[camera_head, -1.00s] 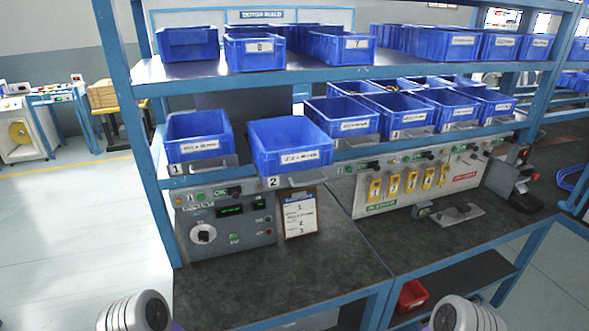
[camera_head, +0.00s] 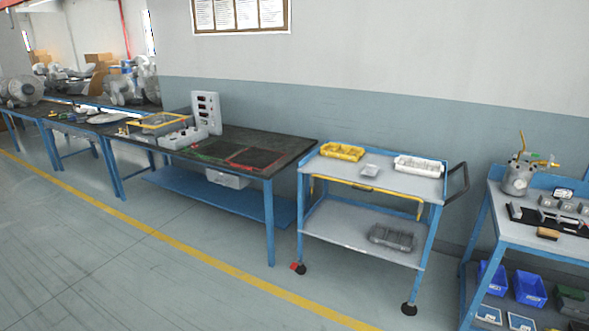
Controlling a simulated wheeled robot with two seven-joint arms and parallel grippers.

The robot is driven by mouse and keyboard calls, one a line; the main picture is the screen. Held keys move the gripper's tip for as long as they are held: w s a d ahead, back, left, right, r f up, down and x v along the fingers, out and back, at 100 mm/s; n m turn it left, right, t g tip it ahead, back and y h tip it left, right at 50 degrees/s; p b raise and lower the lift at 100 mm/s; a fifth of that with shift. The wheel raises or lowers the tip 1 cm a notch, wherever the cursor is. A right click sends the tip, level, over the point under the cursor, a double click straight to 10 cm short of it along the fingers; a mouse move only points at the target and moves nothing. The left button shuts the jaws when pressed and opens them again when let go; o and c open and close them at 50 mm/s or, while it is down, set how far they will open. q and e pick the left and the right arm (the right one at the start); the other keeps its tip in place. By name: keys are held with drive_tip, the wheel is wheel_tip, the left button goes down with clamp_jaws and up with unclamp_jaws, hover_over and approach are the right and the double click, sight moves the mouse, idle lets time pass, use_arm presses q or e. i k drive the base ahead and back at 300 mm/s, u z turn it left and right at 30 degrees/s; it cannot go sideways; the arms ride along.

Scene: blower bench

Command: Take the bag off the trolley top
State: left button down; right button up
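The trolley (camera_head: 352,180) stands in the middle right of the head view, with a blue frame, a light grey top and a dark push handle at its right end. On its top lie a yellow tray (camera_head: 342,151), a small pale grey item (camera_head: 369,170) and a white tray (camera_head: 418,165) with several compartments. The small item may be the bag; it is too small to tell. A grey, partly clear item (camera_head: 392,237) lies on the trolley's lower shelf. Neither of my grippers is in view.
A long dark-topped bench (camera_head: 240,140) with trays and a panel stands left of the trolley. A blue-framed stand (camera_head: 498,222) with a metal canister (camera_head: 518,178) and blue bins stands on the right. The floor (camera_head: 200,290) in front is clear, with a yellow line.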

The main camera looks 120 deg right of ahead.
sight(371, 171)
drive_tip(key=z, duration=5.15)
drive_tip(key=i, duration=2.35)
drive_tip(key=u, duration=0.5)
